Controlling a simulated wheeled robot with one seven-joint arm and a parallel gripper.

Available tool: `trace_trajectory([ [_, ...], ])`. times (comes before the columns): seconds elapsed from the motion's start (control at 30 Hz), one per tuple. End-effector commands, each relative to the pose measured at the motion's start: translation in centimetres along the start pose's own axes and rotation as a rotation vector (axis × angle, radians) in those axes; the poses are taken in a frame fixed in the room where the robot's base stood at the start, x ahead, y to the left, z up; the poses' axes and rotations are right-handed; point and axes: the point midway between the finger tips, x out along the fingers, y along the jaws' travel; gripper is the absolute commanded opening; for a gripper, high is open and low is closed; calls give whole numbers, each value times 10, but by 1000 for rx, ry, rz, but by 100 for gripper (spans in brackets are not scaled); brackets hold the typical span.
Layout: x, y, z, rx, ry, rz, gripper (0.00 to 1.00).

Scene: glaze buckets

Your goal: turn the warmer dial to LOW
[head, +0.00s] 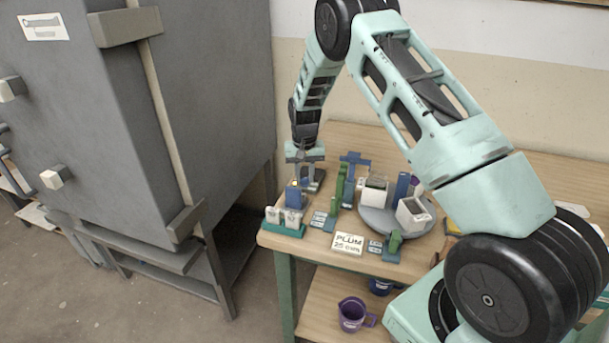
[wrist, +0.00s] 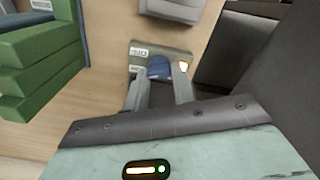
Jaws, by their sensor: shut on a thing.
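The warmer's small panel (wrist: 175,48) shows in the wrist view, with pale labels on it; the upper left one (wrist: 139,51) seems to read OFF. The blue dial (wrist: 157,66) sits in front of the panel, between my fingers. My gripper (wrist: 165,76) is shut on the dial, and the fingers partly cover it. Which label the dial points to cannot be told. In the head view my gripper (head: 305,180) reaches down at the table's back left, by a blue block (head: 293,194); the dial cannot be made out there.
A teal rack (head: 285,230) with white cups stands at the table's left corner. Green and blue blocks stand close to my gripper's right. A grey turntable (head: 384,220) carries white tubs. A PLUM card (head: 348,243) lies in front. A large grey cabinet (head: 110,120) is at left.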

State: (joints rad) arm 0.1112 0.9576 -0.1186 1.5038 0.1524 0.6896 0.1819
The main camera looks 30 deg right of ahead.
Motion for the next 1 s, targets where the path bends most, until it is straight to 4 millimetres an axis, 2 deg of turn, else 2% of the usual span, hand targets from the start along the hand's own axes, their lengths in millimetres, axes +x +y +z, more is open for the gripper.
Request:
trace_trajectory([
  [0.43,-1,0,-1,-8,3,-1,3],
  [0.47,-1,0,-1,-8,3,-1,34],
  [0.5,-1,0,-1,-8,3,-1,45],
  [0.53,-1,0,-1,-8,2,-1,47],
  [0.83,-2,0,0,-8,1,-1,47],
  [1.0,-20,0,-1,-8,5,-2,47],
])
